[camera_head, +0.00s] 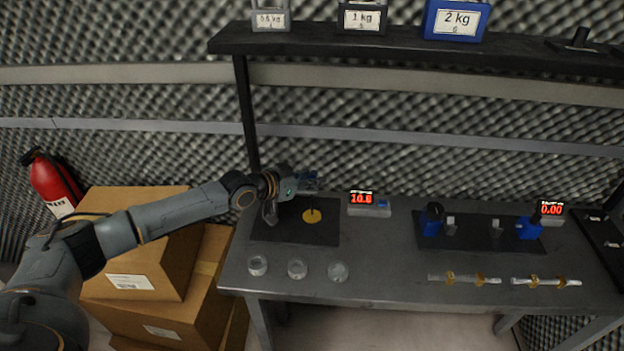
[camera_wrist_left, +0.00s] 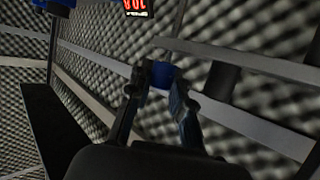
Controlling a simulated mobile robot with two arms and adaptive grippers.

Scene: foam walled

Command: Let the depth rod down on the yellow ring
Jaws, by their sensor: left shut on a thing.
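The yellow ring (camera_head: 312,216) lies flat on a black mat at the left of the bench. A thin dark rod (camera_head: 312,206), seemingly the depth rod, stands upright over the ring; I cannot tell whether its tip touches. My left gripper (camera_head: 311,183) is above the ring, shut on a small blue part at the top of the rod. In the left wrist view, this blue part (camera_wrist_left: 161,75) sits between the fingers (camera_wrist_left: 160,92). The red display (camera_head: 361,198) to the right of the ring reads about 10.6. My right gripper is in neither view.
Several clear round pieces (camera_head: 297,268) stand along the bench's front left. A second black mat (camera_head: 478,236) with blue fixtures lies to the right, by a display (camera_head: 551,209) reading 0.00. A shelf (camera_head: 400,38) with weights hangs above. Cardboard boxes (camera_head: 140,262) stand left of the bench.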

